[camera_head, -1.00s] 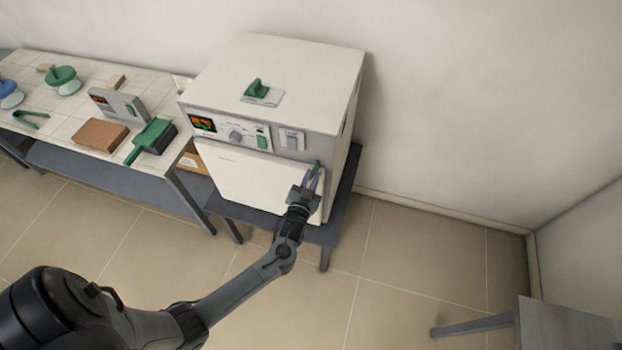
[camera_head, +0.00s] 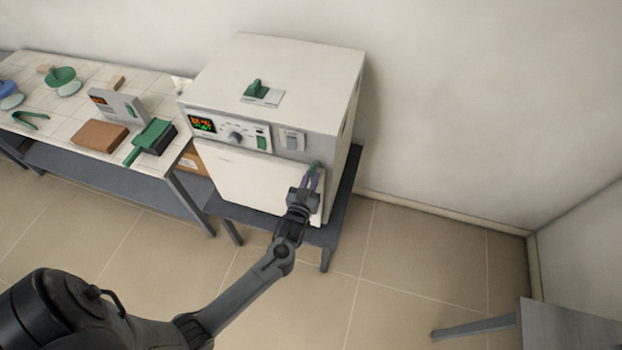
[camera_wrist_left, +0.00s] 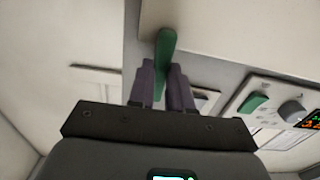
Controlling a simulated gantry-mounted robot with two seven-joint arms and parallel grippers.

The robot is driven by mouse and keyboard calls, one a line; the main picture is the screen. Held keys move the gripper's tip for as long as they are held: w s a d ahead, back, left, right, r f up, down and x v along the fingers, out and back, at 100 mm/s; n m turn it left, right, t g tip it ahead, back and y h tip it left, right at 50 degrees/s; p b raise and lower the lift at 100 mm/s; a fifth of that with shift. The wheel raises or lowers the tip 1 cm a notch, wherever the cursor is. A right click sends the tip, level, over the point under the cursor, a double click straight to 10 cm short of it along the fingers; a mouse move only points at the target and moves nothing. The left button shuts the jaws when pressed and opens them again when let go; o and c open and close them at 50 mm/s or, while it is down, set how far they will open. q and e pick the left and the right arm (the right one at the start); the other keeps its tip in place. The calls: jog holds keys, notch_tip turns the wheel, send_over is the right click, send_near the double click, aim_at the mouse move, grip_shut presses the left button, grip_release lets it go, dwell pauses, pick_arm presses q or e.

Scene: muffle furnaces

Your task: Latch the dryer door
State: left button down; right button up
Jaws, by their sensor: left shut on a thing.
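The dryer is a white box-shaped oven (camera_head: 275,85) with a control panel (camera_head: 228,130) on its upper front. Its white door (camera_head: 245,178) sits flat against the front below the panel, and I see no clear gap. A green latch handle (camera_head: 315,168) is at the door's upper right edge; it also shows in the left wrist view (camera_wrist_left: 165,55). My left gripper (camera_head: 309,180) is at the handle, with its purple-grey fingers (camera_wrist_left: 163,85) shut on it from both sides. The fingers hide part of the handle. My right gripper is not in view.
The dryer stands on a dark low table (camera_head: 343,200) near the wall. Floor at the right is clear up to a grey table (camera_head: 570,325).

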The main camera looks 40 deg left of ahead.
pick_arm(q)
jog(key=c, duration=1)
grip_release()
jog(key=shift+c, duration=0.2)
jog(key=b+v, duration=0.1)
jog(key=v, duration=1)
